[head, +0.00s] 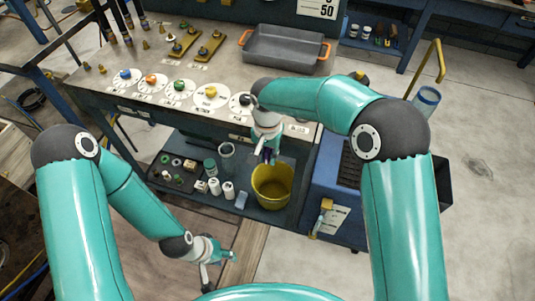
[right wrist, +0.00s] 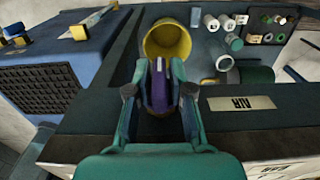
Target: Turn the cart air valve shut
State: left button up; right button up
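My right gripper (head: 267,155) hangs at the front edge of the bench cart, beside the yellow bucket. In the right wrist view its two teal fingers (right wrist: 161,75) stand close on either side of a narrow purple handle (right wrist: 160,92). Whether they press on it is unclear. A label reading AIR (right wrist: 241,103) is on the edge right of the handle, which looks like the air valve's. The purple barely shows in the head view (head: 267,154). My left gripper (head: 221,273) is low at the left, its fingers spread and empty, away from the valve.
The yellow bucket (head: 272,186) stands on the lower shelf with several jars and white containers (head: 228,190). Coloured knobs (head: 180,87) on white discs line the bench top near a grey tray (head: 285,50). A blue cabinet (head: 338,190) stands close on the right.

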grip_shut()
jog(key=shift+a+r+h+p, duration=0.15)
jog(key=shift+h+p, duration=0.15)
jog(key=shift+p, duration=0.2)
jog(key=shift+g+h+p, duration=0.4)
jog(key=shift+h+p, duration=0.4)
jog(key=shift+p, duration=0.05)
jog(key=shift+h+p, duration=0.35)
jog(key=shift+h, duration=0.55)
jog(key=o, duration=0.6)
grip_release()
jog(key=shift+o, duration=0.2)
jog(key=v, duration=0.7)
jog(key=shift+w, duration=0.25)
